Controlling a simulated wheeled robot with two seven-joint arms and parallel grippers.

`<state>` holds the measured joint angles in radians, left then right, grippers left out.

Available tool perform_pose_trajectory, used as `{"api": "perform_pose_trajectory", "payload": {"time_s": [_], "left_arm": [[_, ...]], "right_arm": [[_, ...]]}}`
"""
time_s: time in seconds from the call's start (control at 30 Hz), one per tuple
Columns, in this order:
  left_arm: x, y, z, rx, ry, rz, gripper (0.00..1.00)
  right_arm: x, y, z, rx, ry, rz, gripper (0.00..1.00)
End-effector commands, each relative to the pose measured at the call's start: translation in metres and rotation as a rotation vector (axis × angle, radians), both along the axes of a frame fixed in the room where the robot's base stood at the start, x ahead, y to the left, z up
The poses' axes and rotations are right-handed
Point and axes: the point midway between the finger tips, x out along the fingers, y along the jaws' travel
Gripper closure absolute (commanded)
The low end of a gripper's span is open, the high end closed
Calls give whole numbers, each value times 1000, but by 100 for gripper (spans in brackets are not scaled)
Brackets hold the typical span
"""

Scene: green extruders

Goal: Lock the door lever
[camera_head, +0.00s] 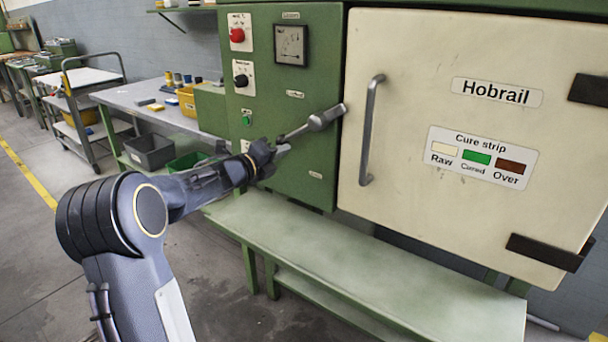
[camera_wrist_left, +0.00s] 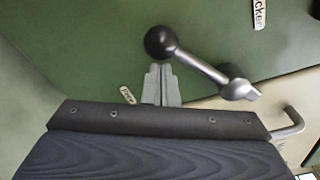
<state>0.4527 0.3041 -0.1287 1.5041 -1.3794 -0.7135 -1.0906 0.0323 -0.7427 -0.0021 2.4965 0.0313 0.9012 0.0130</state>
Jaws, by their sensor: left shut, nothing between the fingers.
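The door lever (camera_head: 318,121) is a grey metal handle at the left edge of the cream door (camera_head: 410,60). In the head view it slants down to the left across the green cabinet front. In the left wrist view the lever (camera_wrist_left: 203,67) runs from a black ball knob (camera_wrist_left: 160,42) to a grey hub on the right. My left gripper (camera_head: 283,148) is shut and empty at the lever's knob end. In the wrist view its fingertips (camera_wrist_left: 160,68) appear just below the knob; I cannot tell whether they touch. My right gripper is not in view.
The door carries a vertical bar handle (camera_head: 368,130) right of the lever. A red button (camera_head: 237,35), a black knob (camera_head: 240,81) and a gauge (camera_head: 291,45) sit on the panel above. A green bench (camera_head: 400,270) stands below. A grey workbench (camera_head: 130,98) stands left.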

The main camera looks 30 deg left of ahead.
Motion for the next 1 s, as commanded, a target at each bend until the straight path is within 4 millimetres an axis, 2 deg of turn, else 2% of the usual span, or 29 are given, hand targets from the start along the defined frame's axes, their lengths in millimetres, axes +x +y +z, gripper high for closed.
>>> {"api": "perform_pose_trajectory", "payload": {"time_s": [0.23, 0.5, 0.8, 1.0], "left_arm": [[1, 17, 21, 233, -20, 1, 100], [2, 27, 42, 444, -37, 0, 100], [3, 31, 56, 586, -46, -2, 100], [3, 32, 60, 621, -50, -1, 100]], "right_arm": [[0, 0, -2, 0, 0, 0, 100], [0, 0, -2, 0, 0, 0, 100], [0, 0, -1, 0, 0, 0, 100], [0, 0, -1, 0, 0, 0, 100]]}}
